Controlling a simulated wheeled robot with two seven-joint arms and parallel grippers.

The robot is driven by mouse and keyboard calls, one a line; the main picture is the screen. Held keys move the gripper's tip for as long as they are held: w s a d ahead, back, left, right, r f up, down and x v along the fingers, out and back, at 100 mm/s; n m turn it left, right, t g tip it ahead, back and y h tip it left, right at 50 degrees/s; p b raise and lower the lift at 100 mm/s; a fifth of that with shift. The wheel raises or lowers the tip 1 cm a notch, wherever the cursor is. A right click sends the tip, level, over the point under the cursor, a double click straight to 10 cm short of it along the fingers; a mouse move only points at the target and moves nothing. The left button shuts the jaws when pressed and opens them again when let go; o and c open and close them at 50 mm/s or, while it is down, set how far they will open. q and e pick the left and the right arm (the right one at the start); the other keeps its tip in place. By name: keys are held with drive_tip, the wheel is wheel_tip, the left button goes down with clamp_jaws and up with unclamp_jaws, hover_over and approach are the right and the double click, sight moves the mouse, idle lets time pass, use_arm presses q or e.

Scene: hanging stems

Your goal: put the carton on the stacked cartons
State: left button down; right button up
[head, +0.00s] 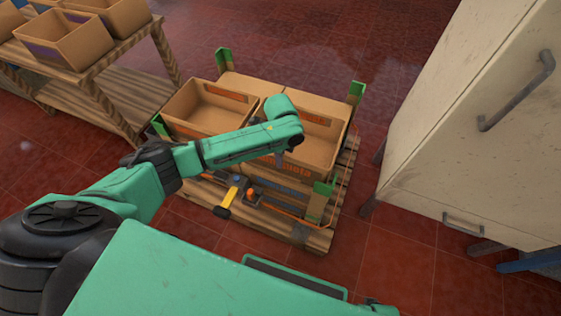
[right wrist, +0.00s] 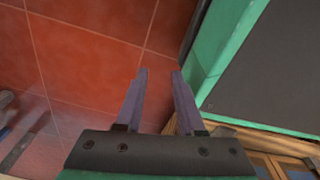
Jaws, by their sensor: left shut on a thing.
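An open-topped brown carton (head: 318,150) with an orange-marked wall is at the right of the pallet stack. My left gripper (head: 280,160) is shut on its near left side; the wrist hides much of the grip. The carton is level and over the stacked cartons (head: 262,178); I cannot tell whether it touches them. Another open carton (head: 196,120) stands beside it at the left of the stack. My right gripper (right wrist: 161,76) shows in the right wrist view, open and empty above the red floor.
The stack stands on a wooden pallet (head: 312,238) with green corner posts (head: 356,92). A yellow-and-black item (head: 228,199) is at the pallet's near side. A wooden table (head: 120,66) holds more cartons at the left. A pale cabinet (head: 455,150) stands close on the right.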

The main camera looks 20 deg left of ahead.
use_arm(q)
drive_tip(key=shift+f, duration=0.3)
use_arm(e)
drive_tip(key=shift+w, duration=0.2)
use_arm(q)
drive_tip(key=c, duration=1)
unclamp_jaws()
drive_tip(key=shift+f, duration=0.15)
use_arm(e)
drive_tip(key=shift+r, duration=0.1)
